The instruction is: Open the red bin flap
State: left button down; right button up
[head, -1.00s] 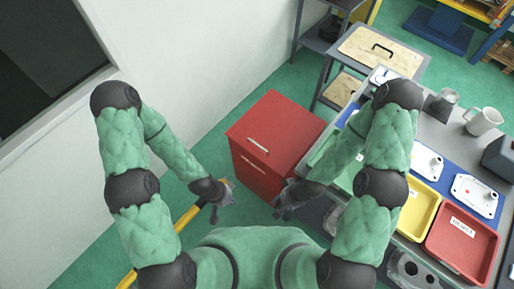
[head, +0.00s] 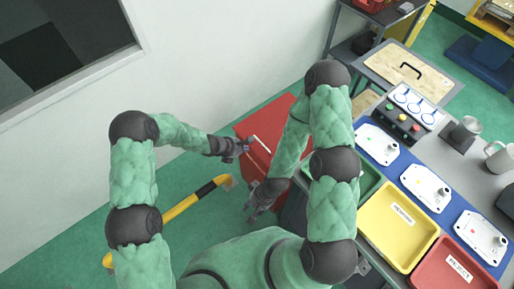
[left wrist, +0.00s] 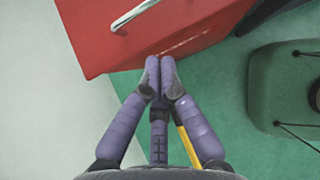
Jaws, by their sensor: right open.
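The red bin (head: 268,116) stands on the green floor against the white wall, partly hidden behind my right arm. My left gripper (head: 244,147) is at the bin's near left edge, close to the handle. In the left wrist view, the red bin (left wrist: 190,22) and its handle (left wrist: 134,14) lie beyond my left fingertips (left wrist: 160,62), which are together with nothing visible between them. The flap looks shut. My right gripper (head: 254,208) is open and empty, low in front of the bin.
To the right is a bench with a yellow tray (head: 398,225), a red tray (head: 455,270) and white castings (head: 427,187). A small table (head: 410,70) stands behind.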

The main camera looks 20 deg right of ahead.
aim_at(261, 147)
pick_arm(q)
jog(key=shift+w+d+r+b+x, duration=0.1)
jog(key=shift+b+x, duration=0.2)
jog(key=shift+x, duration=1.4)
jog(key=shift+w+d+r+b+x, duration=0.15)
jog(key=shift+b+x, duration=0.1)
jog(key=shift+x, duration=1.5)
jog(key=shift+w+d+r+b+x, duration=0.1)
jog(key=shift+b+x, duration=0.2)
jog(key=shift+x, duration=1.4)
jog(key=shift+r, duration=0.1)
